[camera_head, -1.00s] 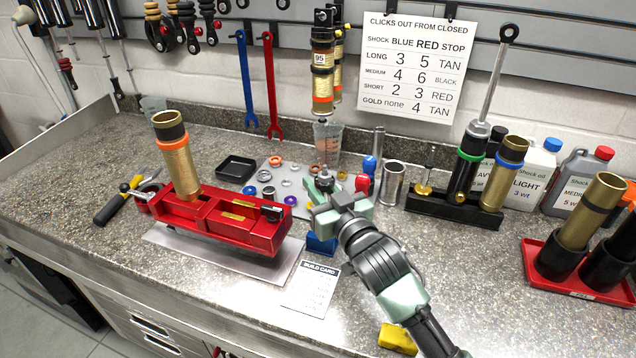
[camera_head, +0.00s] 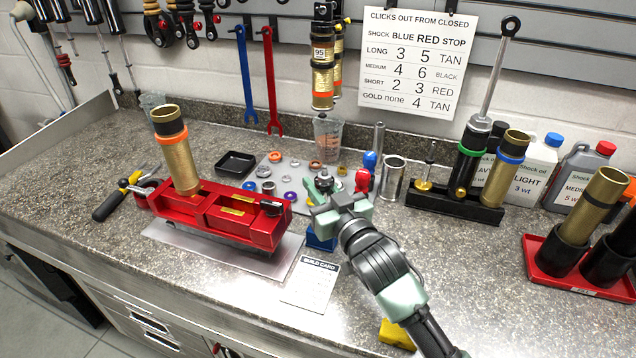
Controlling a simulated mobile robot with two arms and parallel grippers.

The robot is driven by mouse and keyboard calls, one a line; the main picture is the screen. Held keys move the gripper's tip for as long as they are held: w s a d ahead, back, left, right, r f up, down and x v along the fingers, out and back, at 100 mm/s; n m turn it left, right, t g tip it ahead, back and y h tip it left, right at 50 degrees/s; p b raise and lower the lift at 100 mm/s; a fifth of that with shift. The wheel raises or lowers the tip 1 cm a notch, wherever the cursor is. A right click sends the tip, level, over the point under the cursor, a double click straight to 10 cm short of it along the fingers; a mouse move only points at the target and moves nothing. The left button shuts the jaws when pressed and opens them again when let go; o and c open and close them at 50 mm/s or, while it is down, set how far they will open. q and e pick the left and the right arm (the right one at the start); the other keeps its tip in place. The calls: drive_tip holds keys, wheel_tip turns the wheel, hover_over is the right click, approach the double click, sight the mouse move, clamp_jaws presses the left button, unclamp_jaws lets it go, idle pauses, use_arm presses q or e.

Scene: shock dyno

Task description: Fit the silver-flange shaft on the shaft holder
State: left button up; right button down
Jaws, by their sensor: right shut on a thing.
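My right gripper (camera_head: 328,193) is in the middle of the bench, over a blue block (camera_head: 320,240). It is shut on the silver-flange shaft (camera_head: 324,184), whose grey metal top shows between and just above the jaws. The gripper hides the shaft's lower part and most of the blue block. I cannot tell whether the shaft touches the block, or whether this block is the shaft holder. A black stand (camera_head: 470,213) to the right carries a gold-flange shaft (camera_head: 424,184) and two shock parts. My left gripper is not in view.
A red tray (camera_head: 262,235) with a gold cylinder stands left, a build card (camera_head: 310,285) in front. Small rings lie on a grey mat behind the gripper. A cup (camera_head: 327,135), red and blue bottles and a metal cylinder (camera_head: 392,180) stand close behind and right.

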drive_tip(key=shift+f+b, duration=0.4)
drive_tip(key=shift+f, duration=0.55)
drive_tip(key=c, duration=1.2)
unclamp_jaws()
drive_tip(key=shift+f, duration=0.1)
drive_tip(key=b+v, duration=0.1)
drive_tip(key=v, duration=0.6)
drive_tip(key=shift+s+d, duration=0.15)
drive_tip(key=shift+s, duration=0.25)
